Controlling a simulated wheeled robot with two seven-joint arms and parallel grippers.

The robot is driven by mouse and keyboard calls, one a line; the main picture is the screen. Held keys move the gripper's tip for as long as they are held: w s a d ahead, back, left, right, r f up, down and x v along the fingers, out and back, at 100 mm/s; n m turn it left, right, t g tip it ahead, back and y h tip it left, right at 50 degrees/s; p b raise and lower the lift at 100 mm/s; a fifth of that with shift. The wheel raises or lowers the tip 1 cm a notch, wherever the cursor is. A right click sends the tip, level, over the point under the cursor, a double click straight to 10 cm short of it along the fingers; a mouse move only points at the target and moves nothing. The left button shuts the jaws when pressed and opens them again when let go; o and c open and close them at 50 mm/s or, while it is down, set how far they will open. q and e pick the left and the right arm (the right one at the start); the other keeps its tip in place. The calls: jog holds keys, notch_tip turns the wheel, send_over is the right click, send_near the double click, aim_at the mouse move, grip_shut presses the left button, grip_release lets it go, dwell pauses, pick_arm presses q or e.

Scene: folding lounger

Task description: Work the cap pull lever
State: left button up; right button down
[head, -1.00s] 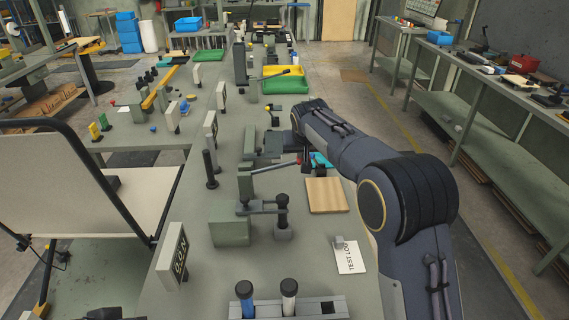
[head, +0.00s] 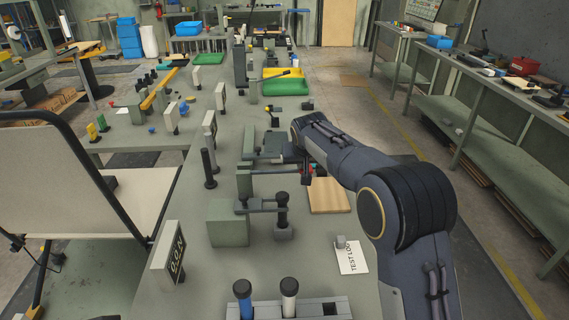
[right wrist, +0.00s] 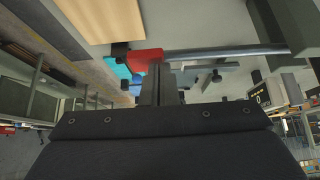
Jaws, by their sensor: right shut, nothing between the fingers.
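The lever (head: 275,171), a thin grey bar with a red tip (head: 306,168), runs right from an upright grey-green block (head: 244,182). I take it for the cap pull lever. In the right wrist view its grey bar (right wrist: 225,51) and red end (right wrist: 146,60) show close up. My right gripper (head: 309,176) is at the red end; its fingers (right wrist: 160,84) are shut with nothing between them. They look beside or against the red end; I cannot tell if they touch. My left gripper is not in view.
A wooden board (head: 329,195) lies beneath the gripper area. Nearer stand a dark-capped post (head: 282,215), a grey-green box (head: 228,223) and a holder with blue and white cylinders (head: 289,309). A black post (head: 209,169) stands left of the lever. A paper note (head: 352,257) lies at the right edge.

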aim_at(302, 171)
jog(key=shift+f+b, duration=1.3)
jog(key=shift+f, duration=0.75)
jog(key=shift+r, duration=0.15)
jog(key=shift+r+p, duration=3.6)
jog(key=shift+r, duration=0.85)
notch_tip(302, 171, up, 7)
jog(key=p, duration=0.5)
jog(key=shift+p, duration=0.35)
